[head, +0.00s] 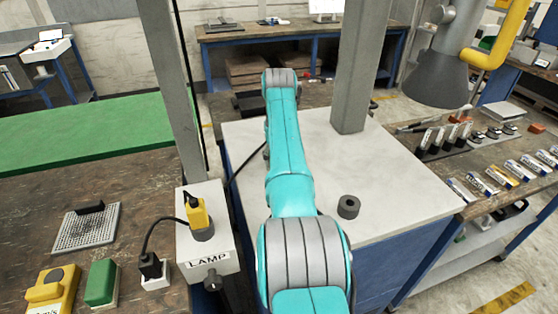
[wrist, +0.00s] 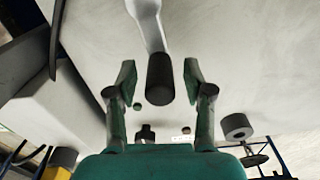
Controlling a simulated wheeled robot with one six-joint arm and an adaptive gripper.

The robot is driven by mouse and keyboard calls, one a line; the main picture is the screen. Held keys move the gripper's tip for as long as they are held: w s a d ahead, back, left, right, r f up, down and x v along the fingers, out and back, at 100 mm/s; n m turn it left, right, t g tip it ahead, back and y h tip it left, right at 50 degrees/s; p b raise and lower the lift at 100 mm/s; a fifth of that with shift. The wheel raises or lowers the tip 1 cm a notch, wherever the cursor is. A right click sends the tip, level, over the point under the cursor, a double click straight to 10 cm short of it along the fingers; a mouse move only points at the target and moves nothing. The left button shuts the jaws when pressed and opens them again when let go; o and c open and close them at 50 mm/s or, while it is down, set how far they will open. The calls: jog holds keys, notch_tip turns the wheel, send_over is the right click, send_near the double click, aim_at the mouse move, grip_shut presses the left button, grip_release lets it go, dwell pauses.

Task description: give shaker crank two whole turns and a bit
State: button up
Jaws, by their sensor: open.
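The shaker crank shows in the wrist view as a pale grey arm (wrist: 148,22) with a black cylindrical handle (wrist: 160,80) at its end. My gripper (wrist: 159,74) is open, one green-padded finger to each side of the handle. The handle appears between the fingers, with a visible gap on both sides; how deep it sits between them I cannot tell. In the head view I cannot make out the crank or the gripper; my own teal arm reaches across the middle there.
A pale-topped bench (head: 400,190) bears a dark ring-shaped piece (head: 348,207), also in the wrist view (wrist: 236,126). A grey post (head: 352,70) rises from the bench. A box labelled LAMP (head: 207,258) stands left of my arm. A black cable runs near the arm.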

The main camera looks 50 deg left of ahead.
jog(key=shift+r, duration=0.15)
notch_tip(320, 180, up, 12)
jog(key=shift+f, duration=0.15)
dwell(0.3)
